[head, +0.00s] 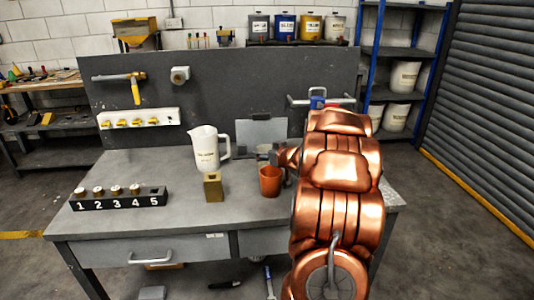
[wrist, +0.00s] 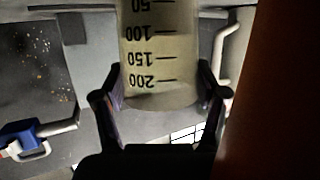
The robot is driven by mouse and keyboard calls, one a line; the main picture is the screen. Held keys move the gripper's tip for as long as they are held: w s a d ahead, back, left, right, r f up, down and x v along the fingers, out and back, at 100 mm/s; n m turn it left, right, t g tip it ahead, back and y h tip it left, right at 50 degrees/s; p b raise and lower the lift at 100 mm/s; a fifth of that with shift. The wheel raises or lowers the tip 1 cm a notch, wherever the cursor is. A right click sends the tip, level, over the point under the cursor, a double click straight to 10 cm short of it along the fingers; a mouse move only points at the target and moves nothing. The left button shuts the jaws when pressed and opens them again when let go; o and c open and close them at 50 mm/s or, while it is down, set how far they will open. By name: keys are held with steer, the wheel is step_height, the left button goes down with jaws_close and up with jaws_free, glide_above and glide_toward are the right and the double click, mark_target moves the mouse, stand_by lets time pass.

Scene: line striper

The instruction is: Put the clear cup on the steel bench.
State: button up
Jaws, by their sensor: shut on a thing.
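The clear cup (wrist: 160,55) has black graduation marks and is between the two fingers of my gripper (wrist: 160,97) in the wrist view. My gripper is shut on it. In the head view my gripper (head: 284,158) is over the back right of the steel bench (head: 150,218), partly hidden by my copper arm. The cup barely shows there, so I cannot tell whether its base touches the bench top.
An orange cup (head: 270,181) stands just in front of my gripper. A white jug (head: 206,150) and a brass block (head: 213,188) stand left of it. A numbered black rack (head: 118,200) sits at the left. The bench's front middle is clear.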

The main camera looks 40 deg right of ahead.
steer(key=o, duration=1.1)
steer(key=shift+s+a+f, duration=0.1)
steer(key=shift+f, duration=0.35)
steer(key=o, duration=0.3)
steer(key=shift+f, duration=0.1)
steer(key=shift+o, duration=0.2)
steer(key=shift+f, duration=0.1)
steer(key=shift+r, duration=0.45)
steer(key=v, duration=1.2)
steer(key=shift+r, duration=0.4)
